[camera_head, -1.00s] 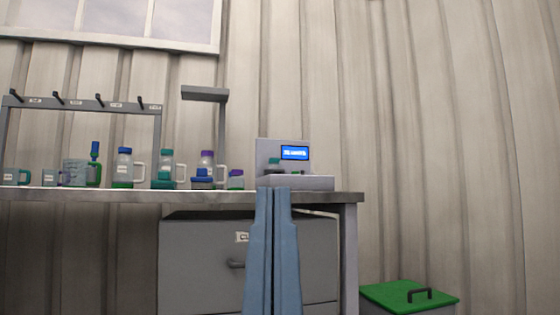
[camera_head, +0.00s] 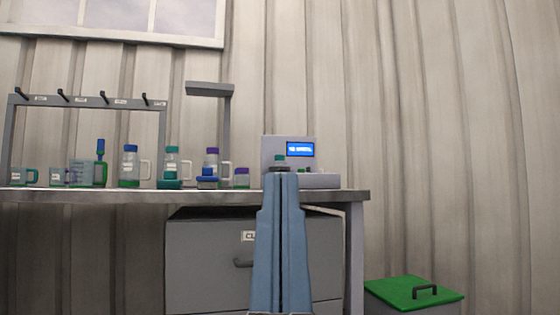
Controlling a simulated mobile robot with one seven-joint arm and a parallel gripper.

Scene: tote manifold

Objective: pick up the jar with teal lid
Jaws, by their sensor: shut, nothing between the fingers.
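A small jar with a teal lid (camera_head: 279,159) stands at the device with the blue screen, its lower part hidden behind my fingertips. Another teal-lidded container, a clear bottle with a handle (camera_head: 172,163), stands farther left on the bench. A low teal-topped container (camera_head: 169,181) sits in front of that bottle. My gripper (camera_head: 282,176) is blue-grey, points upward and is shut and empty. Its tips overlap the front of the device in the picture, just below the teal lid. I cannot tell the depth gap or any contact.
The device (camera_head: 320,181) rests near the right end of the bench (camera_head: 110,196). Several bottles and beakers line the bench to the left, under a hook rack (camera_head: 85,103). A drawer cabinet (camera_head: 205,265) is below. A green-lidded bin (camera_head: 390,290) stands at right.

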